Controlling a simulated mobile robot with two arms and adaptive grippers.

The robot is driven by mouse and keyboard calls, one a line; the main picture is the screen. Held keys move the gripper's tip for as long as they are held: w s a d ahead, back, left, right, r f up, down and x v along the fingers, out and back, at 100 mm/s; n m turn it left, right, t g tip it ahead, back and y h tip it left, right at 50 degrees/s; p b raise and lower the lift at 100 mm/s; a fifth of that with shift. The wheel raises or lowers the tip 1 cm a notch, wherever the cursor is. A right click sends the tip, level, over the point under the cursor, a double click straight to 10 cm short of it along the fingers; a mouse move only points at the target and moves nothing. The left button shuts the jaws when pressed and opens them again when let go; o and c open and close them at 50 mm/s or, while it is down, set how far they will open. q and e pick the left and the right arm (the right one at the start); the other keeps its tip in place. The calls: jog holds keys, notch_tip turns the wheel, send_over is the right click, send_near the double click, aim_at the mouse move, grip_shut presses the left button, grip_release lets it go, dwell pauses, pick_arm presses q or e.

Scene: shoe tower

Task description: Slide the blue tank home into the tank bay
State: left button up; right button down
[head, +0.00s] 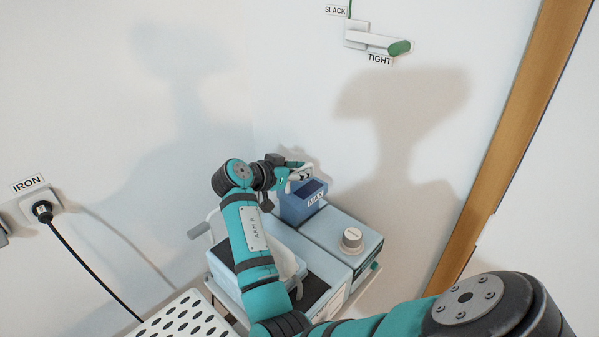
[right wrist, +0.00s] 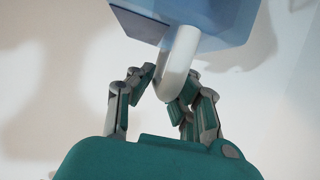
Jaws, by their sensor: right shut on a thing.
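The blue tank (head: 302,209), marked MAX, is at the far end of the pale blue base unit (head: 335,233), its top standing above the unit's top. It shows from below at the top of the right wrist view (right wrist: 190,20), with its white loop handle (right wrist: 178,62). My right gripper (head: 297,176) is shut on that handle; its fingers (right wrist: 168,92) are on both sides of the loop. The tank bay is hidden behind the tank and unit, so I cannot tell how deep the tank sits. My left gripper is not in view.
A grey dial (head: 351,240) stands on the base unit. A perforated white board (head: 180,318) is at the lower left. A black plug (head: 43,210) under an IRON label trails its cord. A green-ended lever (head: 398,48) is on the wall. Walls close in behind the tank.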

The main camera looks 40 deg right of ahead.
aim_at(300, 189)
jog(key=shift+r, duration=0.15)
dwell(0.3)
jog(key=shift+f+b, duration=2.7)
jog(key=shift+f, duration=0.25)
jog(key=shift+a+f, duration=0.1)
jog(key=shift+f, duration=0.15)
